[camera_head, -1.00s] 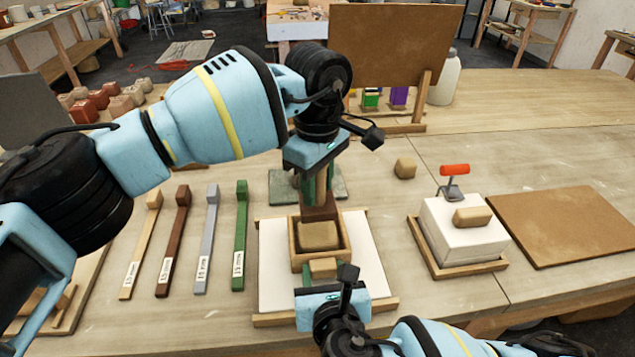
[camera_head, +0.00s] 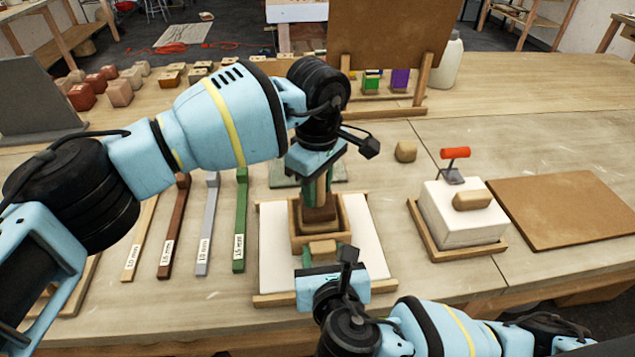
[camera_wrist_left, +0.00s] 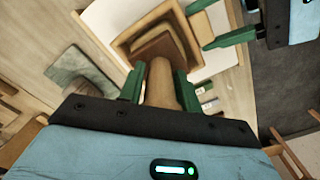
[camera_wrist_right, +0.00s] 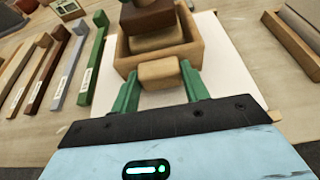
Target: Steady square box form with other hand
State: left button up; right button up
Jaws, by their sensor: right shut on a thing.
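The square box form (camera_head: 343,207) is a light wooden frame on a white board (camera_head: 277,262); a clay lump sits inside it, seen in the right wrist view (camera_wrist_right: 170,41). My right gripper (camera_head: 323,256) is shut on the wooden block (camera_wrist_right: 158,72) at the form's near side, one green finger on each side. My left gripper (camera_head: 317,183) is above the form, closed around the wooden handle (camera_wrist_left: 161,84) of a tamper. The tamper's dark brown square block (camera_head: 319,213) is within the form's opening, over the clay; I cannot tell how firmly it touches.
Labelled sticks (camera_head: 240,225) lie to the left. A white block with a red-handled tool (camera_head: 455,155) and a brown board (camera_head: 560,213) are to the right. A small clay piece (camera_head: 405,151) lies behind. The near right table is clear.

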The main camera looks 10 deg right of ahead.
pick_arm(q)
grip_shut()
jog(key=shift+f, duration=0.75)
jog(key=shift+r, duration=0.1)
jog(key=shift+r, duration=1.05)
jog(key=shift+f, duration=1.15)
jog(key=shift+r, duration=1.15)
jog(key=shift+f, duration=1)
jog(key=shift+f, duration=0.15)
